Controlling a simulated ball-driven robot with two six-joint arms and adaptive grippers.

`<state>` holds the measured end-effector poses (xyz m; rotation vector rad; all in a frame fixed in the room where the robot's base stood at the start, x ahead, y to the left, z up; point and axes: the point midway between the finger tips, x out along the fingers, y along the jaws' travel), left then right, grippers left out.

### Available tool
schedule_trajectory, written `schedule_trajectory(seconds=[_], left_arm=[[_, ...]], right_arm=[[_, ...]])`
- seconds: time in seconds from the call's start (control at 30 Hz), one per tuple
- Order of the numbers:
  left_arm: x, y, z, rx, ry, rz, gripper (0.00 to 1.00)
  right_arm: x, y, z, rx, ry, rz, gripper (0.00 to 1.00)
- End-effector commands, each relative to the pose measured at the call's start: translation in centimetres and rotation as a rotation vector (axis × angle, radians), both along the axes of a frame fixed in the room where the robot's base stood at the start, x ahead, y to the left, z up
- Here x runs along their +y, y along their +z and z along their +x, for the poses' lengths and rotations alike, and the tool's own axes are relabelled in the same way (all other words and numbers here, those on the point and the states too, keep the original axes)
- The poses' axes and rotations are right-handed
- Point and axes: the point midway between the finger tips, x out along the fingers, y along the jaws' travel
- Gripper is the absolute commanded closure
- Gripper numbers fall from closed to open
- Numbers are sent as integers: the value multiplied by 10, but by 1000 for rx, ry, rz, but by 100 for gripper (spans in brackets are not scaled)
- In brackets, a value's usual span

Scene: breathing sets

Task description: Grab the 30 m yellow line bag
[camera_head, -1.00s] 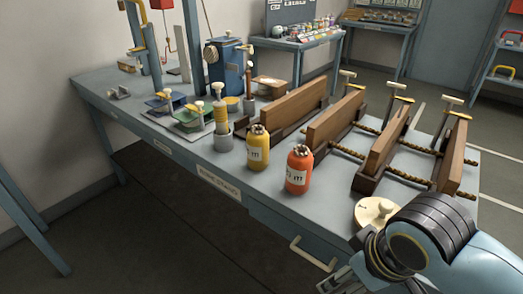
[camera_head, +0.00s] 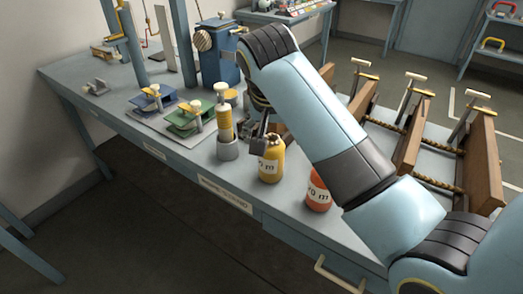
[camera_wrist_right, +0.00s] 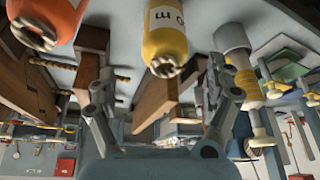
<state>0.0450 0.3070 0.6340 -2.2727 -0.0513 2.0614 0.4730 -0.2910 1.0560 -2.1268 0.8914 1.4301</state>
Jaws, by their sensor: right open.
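The yellow line bag (camera_head: 271,163) stands upright on the workbench, with a white label partly readable as "0 m". My right gripper (camera_head: 262,128) is at the bag's top on the far side, partly hidden by my right arm. In the right wrist view, the yellow bag (camera_wrist_right: 165,38) shows near the top, roughly between the two spread fingers of my right gripper (camera_wrist_right: 163,88). The gripper is open and empty; I cannot tell whether a finger touches the bag. My left gripper is out of view.
An orange bag (camera_head: 317,196) stands close to the right of the yellow one, partly behind my arm. A grey cup with a yellow-banded cylinder (camera_head: 225,135) is close on the left. Wooden boards (camera_head: 485,160) with rope fill the bench's right side.

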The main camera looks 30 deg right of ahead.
Motion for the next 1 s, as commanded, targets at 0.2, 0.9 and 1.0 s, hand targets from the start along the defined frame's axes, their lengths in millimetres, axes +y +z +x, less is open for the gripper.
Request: schedule_trajectory(seconds=[0.2,0.9,1.0], left_arm=[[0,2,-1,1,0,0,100],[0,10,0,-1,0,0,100],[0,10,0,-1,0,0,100]], right_arm=[[-9,-30,12,3,-18,-2,14],[-23,-98,34,-2,-14,0,14],[-23,-98,34,-2,-14,0,14]])
